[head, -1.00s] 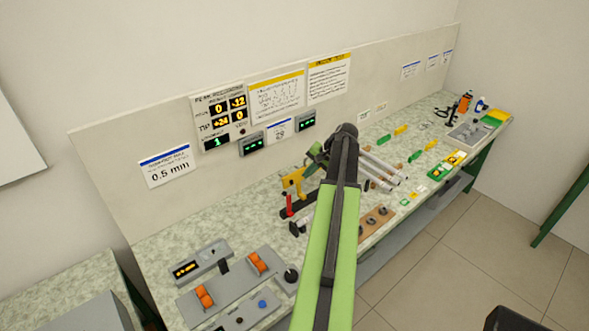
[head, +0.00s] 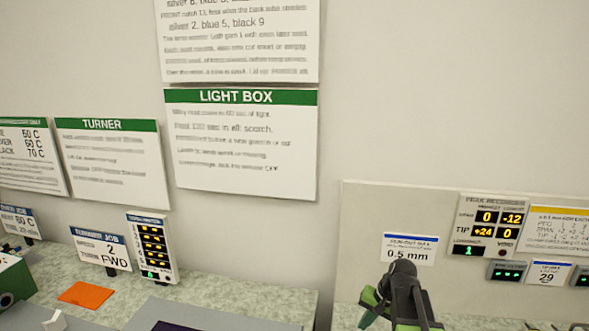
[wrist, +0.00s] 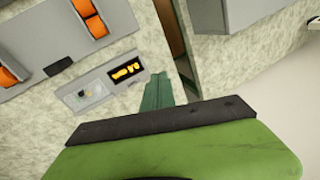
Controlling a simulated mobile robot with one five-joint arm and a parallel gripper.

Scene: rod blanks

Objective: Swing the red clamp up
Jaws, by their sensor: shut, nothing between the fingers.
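The red clamp is not in the head view or the wrist view now. My gripper (wrist: 157,92) shows in the wrist view as narrow green fingers, shut and empty, beyond a dark band and a wide green body. It points down over the bench, beside a small grey box with a lit orange display (wrist: 125,70). In the head view my dark arm joint and some green parts show at the lower edge, in front of the right bench's backboard.
In the wrist view a grey panel with orange levers (wrist: 88,18) lies at upper left, and a gap separates two speckled tops. In the head view, signs including the light box sign (head: 240,145) cover the wall. A peak recorder (head: 488,228) hangs on the backboard.

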